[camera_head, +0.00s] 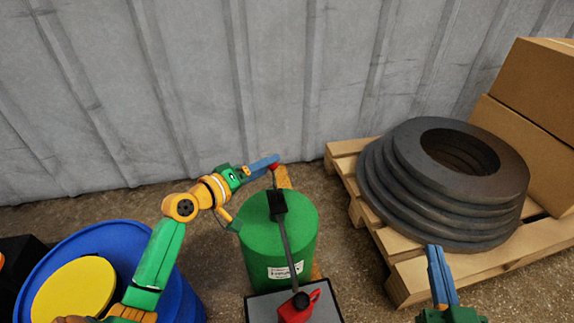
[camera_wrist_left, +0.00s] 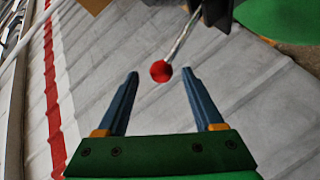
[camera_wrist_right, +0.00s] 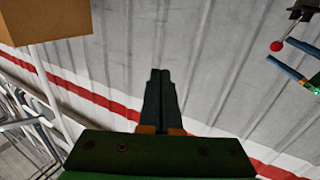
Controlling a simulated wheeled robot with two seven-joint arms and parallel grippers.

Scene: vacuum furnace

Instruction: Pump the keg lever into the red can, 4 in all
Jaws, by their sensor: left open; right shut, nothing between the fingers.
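The green keg (camera_head: 262,250) stands upright on the floor, with a black pump head (camera_head: 279,203) on top. Its lever ends in a red knob (camera_head: 274,166) on the wall side. A long dark spout (camera_head: 288,250) slopes down to the red can (camera_head: 312,301), which stands on a grey-topped stand. My left gripper (camera_head: 276,160) is open at the knob. In the left wrist view the knob (camera_wrist_left: 160,71) appears centred between the fingertips, but neither finger visibly touches it. My right gripper (camera_head: 433,248) is shut and empty, right of the keg; its closed fingers (camera_wrist_right: 160,74) show in its wrist view.
A wooden pallet (camera_head: 405,285) with stacked dark rings (camera_head: 385,200) and cardboard boxes (camera_head: 530,125) stands at the right. A blue drum (camera_head: 120,235) with a yellow disc stands at the lower left. A corrugated grey wall (camera_head: 270,80) runs behind.

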